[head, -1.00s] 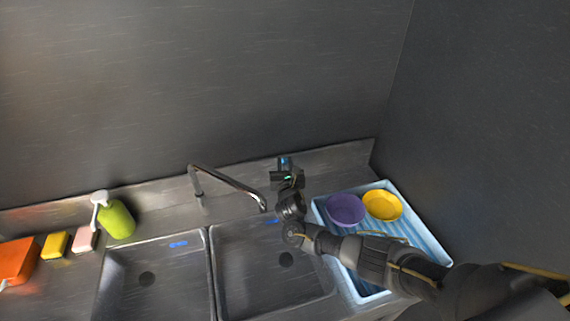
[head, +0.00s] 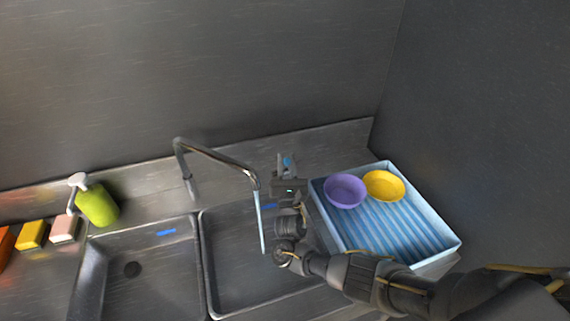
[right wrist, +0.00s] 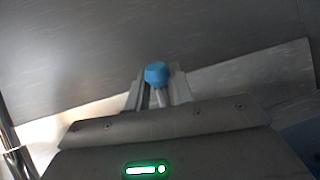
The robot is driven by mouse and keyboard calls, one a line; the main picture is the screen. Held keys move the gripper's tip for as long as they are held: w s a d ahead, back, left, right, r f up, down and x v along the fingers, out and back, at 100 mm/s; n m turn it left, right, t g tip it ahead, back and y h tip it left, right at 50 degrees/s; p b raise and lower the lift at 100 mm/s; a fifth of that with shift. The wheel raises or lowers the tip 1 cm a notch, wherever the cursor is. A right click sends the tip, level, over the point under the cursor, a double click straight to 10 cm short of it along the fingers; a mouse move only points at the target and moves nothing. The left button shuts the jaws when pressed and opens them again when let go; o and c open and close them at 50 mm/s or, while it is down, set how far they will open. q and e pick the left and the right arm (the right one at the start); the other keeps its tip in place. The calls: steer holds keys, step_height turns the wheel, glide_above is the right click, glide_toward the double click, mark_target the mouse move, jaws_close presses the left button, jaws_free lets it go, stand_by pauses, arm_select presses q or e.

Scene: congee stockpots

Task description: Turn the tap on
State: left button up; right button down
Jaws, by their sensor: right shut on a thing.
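The chrome tap (head: 215,155) stands behind the sink, its long spout bent over the right basin. A thin pale blue stream of water (head: 262,222) falls from the spout's end into that basin. My right gripper (head: 287,162) is just right of the spout, at the back of the counter. It is shut on a blue knob (right wrist: 157,73), which shows between the two fingertips in the right wrist view. In the head view only a bit of blue shows there; my gripper hides the rest. My left gripper is out of view.
A light blue ribbed tray (head: 400,235) holding a purple bowl (head: 345,190) and a yellow bowl (head: 383,185) is right of the sink. A green soap bottle (head: 98,205), pink block (head: 65,228) and yellow sponge (head: 32,235) stand left. The left basin (head: 150,270) is empty.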

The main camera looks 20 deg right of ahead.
steer(key=shift+s+f+t+b, duration=0.25)
steer(key=shift+t+b, duration=0.05)
steer(key=c, duration=1.5)
jaws_free()
steer(key=shift+r, duration=0.1)
